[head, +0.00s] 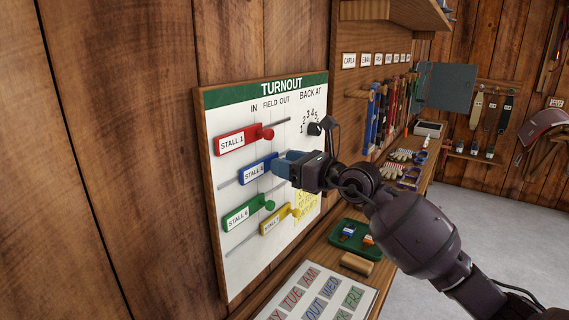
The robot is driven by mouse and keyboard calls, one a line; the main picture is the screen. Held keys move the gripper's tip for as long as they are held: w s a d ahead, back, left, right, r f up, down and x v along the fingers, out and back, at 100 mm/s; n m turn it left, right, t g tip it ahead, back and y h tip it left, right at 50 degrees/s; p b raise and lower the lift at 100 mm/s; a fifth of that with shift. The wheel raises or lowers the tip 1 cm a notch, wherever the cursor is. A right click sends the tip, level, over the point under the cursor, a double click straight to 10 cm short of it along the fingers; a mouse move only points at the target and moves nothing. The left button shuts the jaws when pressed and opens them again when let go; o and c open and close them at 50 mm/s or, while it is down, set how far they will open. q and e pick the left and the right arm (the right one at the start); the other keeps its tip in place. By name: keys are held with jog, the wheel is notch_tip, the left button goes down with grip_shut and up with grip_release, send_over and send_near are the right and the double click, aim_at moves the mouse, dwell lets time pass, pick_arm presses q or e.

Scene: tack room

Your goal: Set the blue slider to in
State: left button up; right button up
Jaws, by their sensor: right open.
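The turnout board (232,262) hangs on the wood wall, with column heads IN, FIELD and OUT. The blue slider (256,171), labelled STALL 4, sits on the second rail. Its plate lies right of the red and green plates, with bare rail to its left, so it is not at the IN end. My right gripper (283,167) is open at the right end of the blue slider. Its fingers hide the slider's knob, and I cannot tell whether they touch it. My left gripper is out of view.
The red slider (236,139) is above; the green slider (242,215) and yellow slider (273,221) are below. A yellow note (308,204) is at the lower right. A green tray (352,243) and a lettered board (318,296) lie on the bench below.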

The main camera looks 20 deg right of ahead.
aim_at(259, 169)
jog(key=shift+w+a, duration=0.3)
jog(key=shift+w, duration=0.05)
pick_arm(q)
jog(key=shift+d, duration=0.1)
pick_arm(e)
grip_shut()
jog(key=shift+s+r, duration=0.1)
jog(key=s+a+p, duration=0.2)
jog(key=a+p, duration=0.1)
jog(key=shift+s+a+r, duration=0.2)
jog(key=shift+s+r, duration=0.15)
jog(key=shift+s+a+p, duration=0.15)
jog(key=shift+a+p, duration=0.1)
jog(key=shift+p, duration=0.3)
jog(key=shift+s+a+f+p, duration=0.2)
jog(key=shift+a+f+p, duration=0.15)
jog(key=shift+f+p, duration=0.05)
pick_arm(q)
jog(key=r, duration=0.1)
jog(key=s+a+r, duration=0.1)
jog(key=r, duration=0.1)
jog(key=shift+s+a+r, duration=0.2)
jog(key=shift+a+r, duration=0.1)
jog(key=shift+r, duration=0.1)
pick_arm(e)
jog(key=shift+f, duration=0.1)
